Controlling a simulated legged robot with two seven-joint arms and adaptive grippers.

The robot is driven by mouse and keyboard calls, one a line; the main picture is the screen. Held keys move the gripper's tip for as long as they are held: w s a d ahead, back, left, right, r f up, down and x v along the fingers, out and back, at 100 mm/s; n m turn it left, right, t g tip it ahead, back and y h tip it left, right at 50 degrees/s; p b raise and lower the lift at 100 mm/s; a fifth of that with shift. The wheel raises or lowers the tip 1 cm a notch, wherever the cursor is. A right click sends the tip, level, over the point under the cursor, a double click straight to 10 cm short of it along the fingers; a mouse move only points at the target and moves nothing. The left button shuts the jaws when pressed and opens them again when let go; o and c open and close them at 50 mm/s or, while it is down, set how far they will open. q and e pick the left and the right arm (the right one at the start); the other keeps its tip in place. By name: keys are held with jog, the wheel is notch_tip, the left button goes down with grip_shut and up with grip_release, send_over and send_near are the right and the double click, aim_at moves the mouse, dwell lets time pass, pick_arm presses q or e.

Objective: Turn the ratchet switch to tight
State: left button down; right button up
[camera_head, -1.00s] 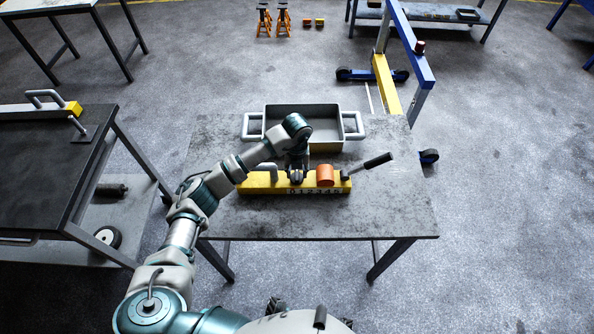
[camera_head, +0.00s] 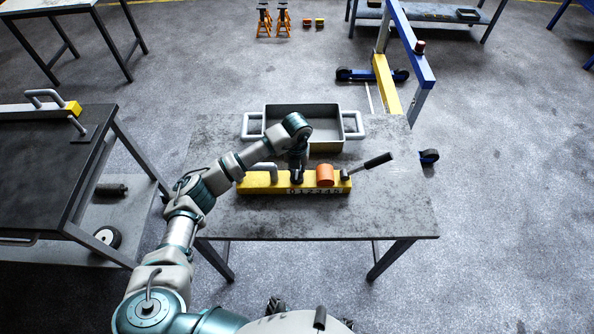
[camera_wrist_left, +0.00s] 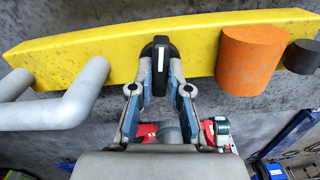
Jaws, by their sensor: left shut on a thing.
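The ratchet switch (camera_wrist_left: 160,62) is a black knob with a white stripe, on the face of a yellow bar (camera_wrist_left: 110,42). The stripe runs roughly across the bar in the left wrist view. My left gripper (camera_wrist_left: 160,78) is shut on the switch, one finger on each side. In the head view the yellow bar (camera_head: 262,188) lies on a grey table, with a row of digits on its near side. My left gripper (camera_head: 297,176) comes down onto it from above and hides the switch there. My right gripper is not in view.
An orange cylinder (camera_head: 325,176) stands on the bar just right of my gripper. A grey bent handle (camera_head: 264,168) is at its left and a black-gripped lever (camera_head: 376,160) at its right. A grey tray (camera_head: 330,112) stands behind. The table front (camera_head: 320,220) is clear.

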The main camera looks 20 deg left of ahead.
pick_arm(q)
jog(key=shift+m, duration=0.9)
jog(key=shift+m+b, duration=0.35)
jog(key=shift+m, duration=0.55)
jog(key=m, duration=0.2)
jog(key=shift+f+m+b, duration=0.1)
jog(key=shift+m+b, duration=0.3)
jog(key=m, duration=0.2)
jog(key=shift+m+b, duration=0.3)
jog(key=shift+b, duration=0.1)
jog(key=m+b, duration=0.1)
jog(key=m, duration=0.2)
jog(key=shift+m, duration=0.3)
jog(key=shift+m+b, duration=0.65)
jog(key=shift+m, duration=1.25)
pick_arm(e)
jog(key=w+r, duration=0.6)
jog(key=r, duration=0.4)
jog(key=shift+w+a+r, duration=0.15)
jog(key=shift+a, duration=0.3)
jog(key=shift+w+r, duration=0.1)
pick_arm(q)
jog(key=c, duration=1.1)
grip_release()
